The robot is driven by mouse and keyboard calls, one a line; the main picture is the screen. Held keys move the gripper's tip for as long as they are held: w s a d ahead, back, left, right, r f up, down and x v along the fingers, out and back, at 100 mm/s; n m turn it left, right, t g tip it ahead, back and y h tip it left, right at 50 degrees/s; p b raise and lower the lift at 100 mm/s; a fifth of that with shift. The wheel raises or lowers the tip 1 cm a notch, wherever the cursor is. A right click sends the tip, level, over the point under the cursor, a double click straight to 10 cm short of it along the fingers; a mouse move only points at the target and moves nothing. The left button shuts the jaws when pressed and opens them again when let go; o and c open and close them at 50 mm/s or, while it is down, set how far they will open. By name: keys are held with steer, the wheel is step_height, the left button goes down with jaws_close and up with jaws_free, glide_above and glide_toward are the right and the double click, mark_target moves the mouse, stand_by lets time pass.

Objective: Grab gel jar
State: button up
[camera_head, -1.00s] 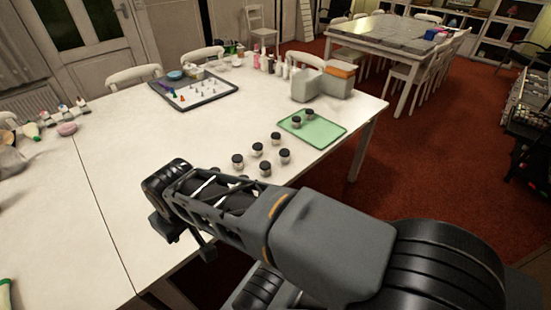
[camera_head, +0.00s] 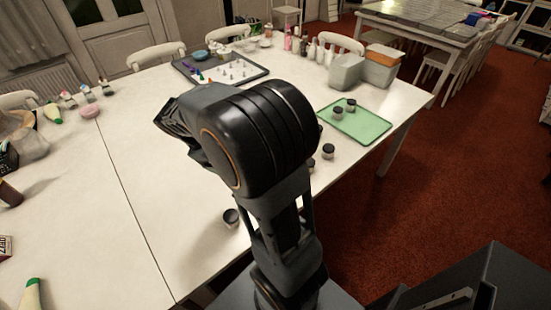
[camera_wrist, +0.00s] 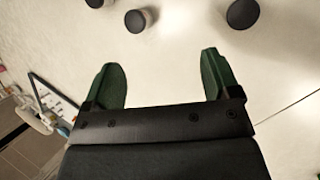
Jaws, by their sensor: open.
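My gripper (camera_wrist: 163,80) is open and empty in the wrist view, with its two green fingers apart over the white table. Several gel jars with black lids lie beyond the fingertips: one jar (camera_wrist: 138,20) at the top middle, one (camera_wrist: 242,13) at the top right, and one (camera_wrist: 95,2) cut by the top edge. In the head view my arm hides the gripper and some jars. One jar (camera_head: 231,217) shows left of my arm and one (camera_head: 328,151) right of it. Two jars (camera_head: 338,112) stand on the green tray (camera_head: 372,127).
The white table (camera_head: 90,190) has a seam on its left part. A dark tray (camera_head: 258,72) with small pieces lies at the back. Grey containers (camera_head: 346,72) and bottles (camera_head: 288,40) stand behind the green tray. Chairs (camera_head: 155,56) line the far edge.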

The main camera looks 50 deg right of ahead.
steer(key=w+d+f+n+g+h+b, duration=0.2)
steer(key=w+d+f+n+g+h, duration=0.5)
steer(key=d+f, duration=0.55)
steer(key=shift+m+t+y, duration=0.4)
steer(key=shift+m+t, duration=0.1)
steer(key=shift+t, duration=0.2)
steer(key=x, duration=0.2)
steer(key=w+x, duration=0.1)
steer(key=x, duration=0.2)
steer(key=d+x, duration=0.1)
steer(key=x, duration=0.1)
steer(key=shift+w+d+p, duration=0.1)
steer(key=shift+p, duration=0.25)
steer(key=shift+p+x, duration=0.45)
steer(key=shift+x, duration=2.9)
steer(key=shift+w+r, duration=0.1)
steer(key=c, duration=1)
